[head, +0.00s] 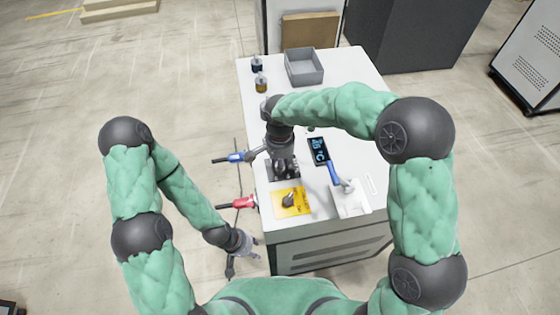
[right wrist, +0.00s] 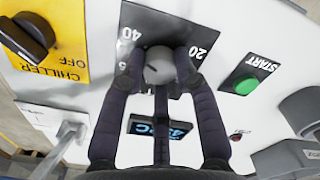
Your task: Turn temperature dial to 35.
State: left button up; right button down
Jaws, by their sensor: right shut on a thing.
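The temperature dial (right wrist: 159,68) is a round grey knob on a black scale plate; 40 and 20 are readable in the right wrist view. My right gripper (right wrist: 160,78) has its dark fingers on both sides of the knob and is shut on it. In the head view, my right gripper (head: 284,171) reaches down to the bench top and hides the dial. A blue-lit display (head: 318,151) shows a °C reading; its digits are not clear to me. My left gripper (head: 236,243) hangs beside the bench, apart from it; its jaws are too small to judge.
A yellow CHILLER plate (head: 281,207) with a black knob (right wrist: 25,37) is near the dial. A green START button (right wrist: 246,86) is on the other side. A grey bin (head: 304,67) stands at the back.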

jog(key=n+p, duration=0.2)
jog(key=n, duration=0.3)
jog(key=shift+n+p, duration=0.4)
jog(key=n+p, duration=0.2)
jog(key=n, duration=0.2)
jog(key=shift+n, duration=0.4)
jog(key=c, duration=0.9)
grip_release()
jog(key=shift+r, duration=0.1)
notch_tip(320, 180, up, 12)
jog(key=shift+f, duration=0.1)
jog(key=shift+f, duration=0.1)
